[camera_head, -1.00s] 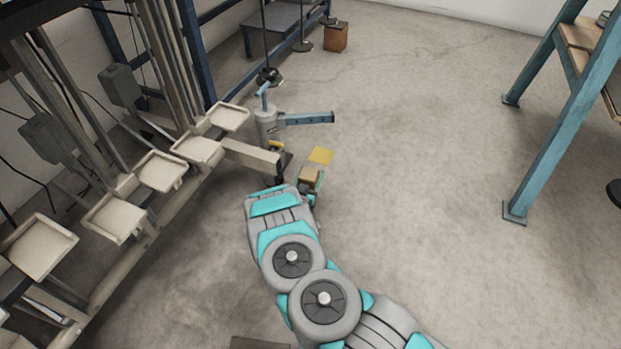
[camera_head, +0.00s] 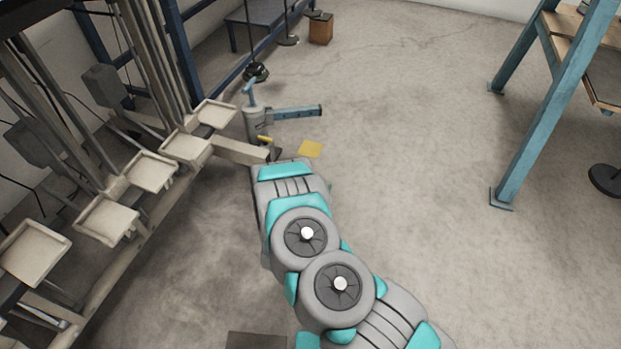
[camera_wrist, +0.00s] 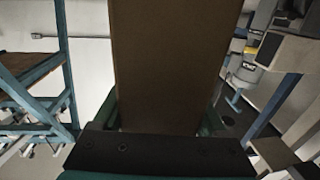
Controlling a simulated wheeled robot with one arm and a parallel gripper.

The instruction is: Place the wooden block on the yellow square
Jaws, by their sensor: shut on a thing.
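The yellow square (camera_head: 311,149) lies flat on the floor just beyond the end of my arm in the head view. Nothing is seen on it. The wooden block (camera_wrist: 168,60) is brown and fills the middle of the wrist view. My gripper (camera_wrist: 163,112) is shut on it, with green fingers at both sides. In the head view my arm hides both the gripper and the block, so I cannot tell the block's height or its exact distance from the square.
A grey post with a blue lever arm (camera_head: 293,112) stands just behind the square. A beige beam (camera_head: 237,152) and a row of trays (camera_head: 150,172) are at left. A blue-legged table (camera_head: 535,130) is at right. The floor between is clear.

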